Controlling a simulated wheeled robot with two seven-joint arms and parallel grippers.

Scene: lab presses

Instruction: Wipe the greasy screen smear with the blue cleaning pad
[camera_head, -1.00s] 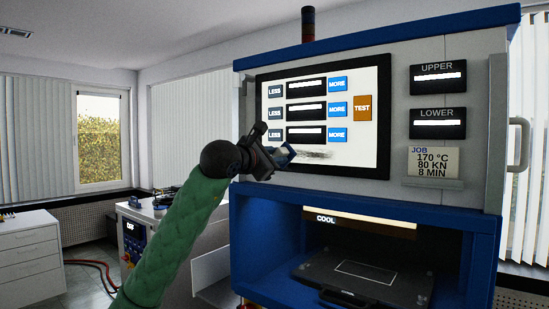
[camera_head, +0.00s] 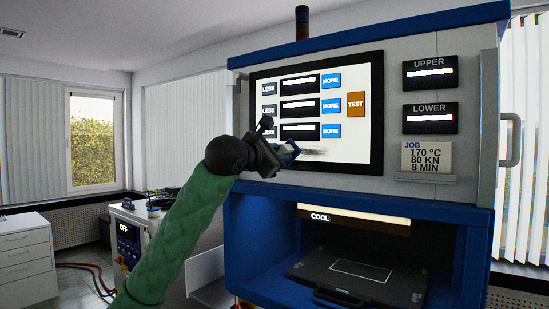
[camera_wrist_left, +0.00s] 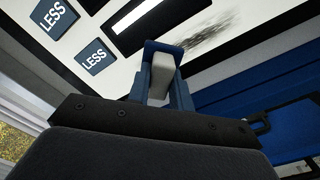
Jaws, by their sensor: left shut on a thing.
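The dark smear (camera_head: 315,151) lies on the lower part of the white press screen (camera_head: 350,146), below the lowest MORE button. It also shows in the left wrist view (camera_wrist_left: 207,34) as a streaky patch. My left gripper (camera_head: 282,153) is in front of the screen's lower left, shut on the blue pad (camera_head: 289,148). In the left wrist view the blue pad (camera_wrist_left: 163,47) is just left of the smear, with a pale block below its edge. I cannot tell whether the pad touches the screen. My right gripper is not in view.
The blue and grey press has an open bay below the screen with a dark plate (camera_head: 360,275) in it. A job card (camera_head: 426,157) stands on a small ledge right of the screen. A white drawer cabinet (camera_head: 25,258) and red hoses (camera_head: 95,278) are at left.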

